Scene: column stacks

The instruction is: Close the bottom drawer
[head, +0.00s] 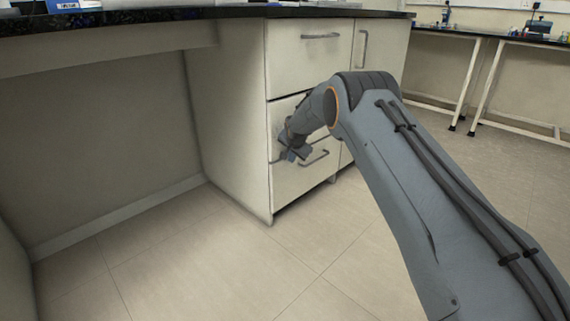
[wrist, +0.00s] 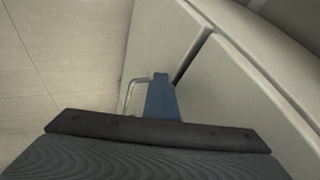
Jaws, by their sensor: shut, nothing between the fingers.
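The bottom drawer (head: 300,180) is the lowest pale front of the cabinet in the head view. It looks flush or nearly flush with the cabinet; I cannot tell whether a small gap remains. Its metal bar handle (head: 317,159) shows just right of my gripper (head: 291,154). My gripper is shut and empty, close in front of the drawer's upper part. In the wrist view, the blue fingers (wrist: 161,98) lie beside the handle (wrist: 129,92), over the pale drawer front (wrist: 160,45). Contact with the front cannot be told. My arm hides part of the drawers above.
The top drawer (head: 308,50) and the cabinet door (head: 377,50) beside it look shut. A dark countertop (head: 200,13) overhangs the cabinet. Open floor (head: 220,260) lies in front, and an empty knee space is at left. A white-legged table (head: 480,85) stands at the back right.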

